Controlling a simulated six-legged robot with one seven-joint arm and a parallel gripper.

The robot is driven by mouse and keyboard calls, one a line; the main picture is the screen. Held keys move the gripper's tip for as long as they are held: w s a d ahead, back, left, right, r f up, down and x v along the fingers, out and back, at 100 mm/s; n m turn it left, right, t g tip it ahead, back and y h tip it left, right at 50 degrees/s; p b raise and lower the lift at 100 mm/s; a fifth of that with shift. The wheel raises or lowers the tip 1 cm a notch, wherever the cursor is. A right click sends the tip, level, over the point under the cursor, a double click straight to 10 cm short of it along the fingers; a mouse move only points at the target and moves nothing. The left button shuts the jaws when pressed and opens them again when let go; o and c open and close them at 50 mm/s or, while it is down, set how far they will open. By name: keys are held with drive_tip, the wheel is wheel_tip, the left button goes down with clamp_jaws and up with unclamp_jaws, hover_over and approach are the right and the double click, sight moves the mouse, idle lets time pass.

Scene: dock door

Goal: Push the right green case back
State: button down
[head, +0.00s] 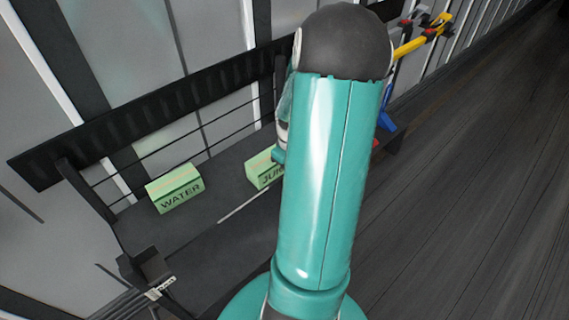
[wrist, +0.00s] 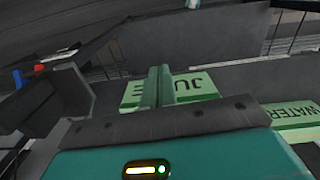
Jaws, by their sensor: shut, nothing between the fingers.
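Two light green cases stand on a dark shelf (head: 228,182) in the head view. The left case (head: 175,189) reads WATER. The right case (head: 262,168) shows the letters JU, and my arm hides its right part. In the wrist view the right case (wrist: 195,87) lies behind my fingers, its letters upside down, and the WATER case (wrist: 298,120) is at the right edge. My gripper (wrist: 159,70) is shut and empty, its fingers overlapping the right case's lettered face. I cannot tell whether they touch it. My arm mostly hides the gripper in the head view.
A black slatted rail (head: 150,108) and thin rods run along the shelf's back. A small dark box (head: 153,264) is at the shelf's near left corner. Yellow (head: 425,38) and blue (head: 386,121) items are beyond my arm. Clear shelf lies between the cases; open floor is right.

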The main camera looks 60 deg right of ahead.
sight(281, 173)
drive_tip(key=w+f, duration=0.1)
drive_tip(key=f, duration=0.1)
drive_tip(key=w+f, duration=0.1)
drive_tip(key=f, duration=0.1)
drive_tip(key=w+f, duration=0.1)
drive_tip(key=f, duration=0.1)
drive_tip(key=shift+w+d+f, duration=0.1)
drive_tip(key=shift+w+d, duration=0.25)
drive_tip(key=shift+w, duration=0.05)
drive_tip(key=w, duration=0.4)
drive_tip(key=w+d, duration=0.1)
drive_tip(key=w, duration=0.3)
drive_tip(key=w+d, duration=0.1)
drive_tip(key=w, duration=0.4)
drive_tip(key=shift+d, duration=0.1)
drive_tip(key=shift+s, duration=0.15)
